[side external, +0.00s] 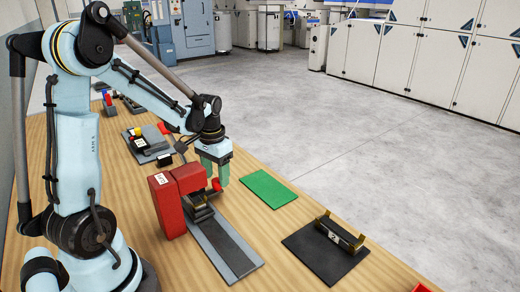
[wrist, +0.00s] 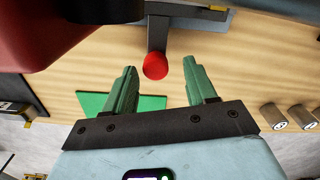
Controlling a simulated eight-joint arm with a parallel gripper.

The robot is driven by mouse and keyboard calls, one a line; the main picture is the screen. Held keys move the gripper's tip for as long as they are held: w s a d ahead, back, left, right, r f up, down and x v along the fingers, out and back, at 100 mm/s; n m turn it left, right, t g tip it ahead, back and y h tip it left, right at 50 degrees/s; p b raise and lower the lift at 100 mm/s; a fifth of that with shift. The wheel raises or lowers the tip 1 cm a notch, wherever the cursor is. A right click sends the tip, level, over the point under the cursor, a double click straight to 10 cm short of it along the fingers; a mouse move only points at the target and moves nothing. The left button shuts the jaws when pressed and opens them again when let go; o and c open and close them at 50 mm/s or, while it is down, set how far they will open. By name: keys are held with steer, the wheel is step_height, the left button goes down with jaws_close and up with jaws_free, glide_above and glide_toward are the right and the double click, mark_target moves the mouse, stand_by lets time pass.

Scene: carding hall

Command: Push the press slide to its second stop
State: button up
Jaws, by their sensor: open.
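The press has a red upright body (side external: 172,203) beside a long grey base with a dark track (side external: 228,246). The small dark slide (side external: 199,212) sits at the track's far end, close to the red body. A red knob (wrist: 155,66) on a grey stem (wrist: 158,32) shows in the wrist view. My gripper (side external: 216,182) has green fingers pointing down by the press. In the wrist view my gripper (wrist: 160,63) is open, and the knob appears between its fingertips; I cannot tell whether they touch. The stop marks are too small to tell.
A green mat (side external: 268,188) lies right of the press. A black plate (side external: 307,262) with a brass-ended bracket (side external: 338,232) lies nearer the front. Another grey fixture (side external: 147,142) stands farther back. Bare wood lies between the track and the black plate.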

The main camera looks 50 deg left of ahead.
step_height(320, 180, up, 12)
steer(key=shift+f, duration=0.25)
stand_by(0.3)
steer(key=s+d+f+m+t, duration=0.1)
steer(key=d+t, duration=0.2)
steer(key=d, duration=0.5)
steer(key=s+d+f+m+t, duration=0.1)
steer(key=d+t, duration=0.3)
steer(key=d, duration=0.5)
steer(key=shift+s+d+m, duration=0.3)
steer(key=shift+m, duration=0.2)
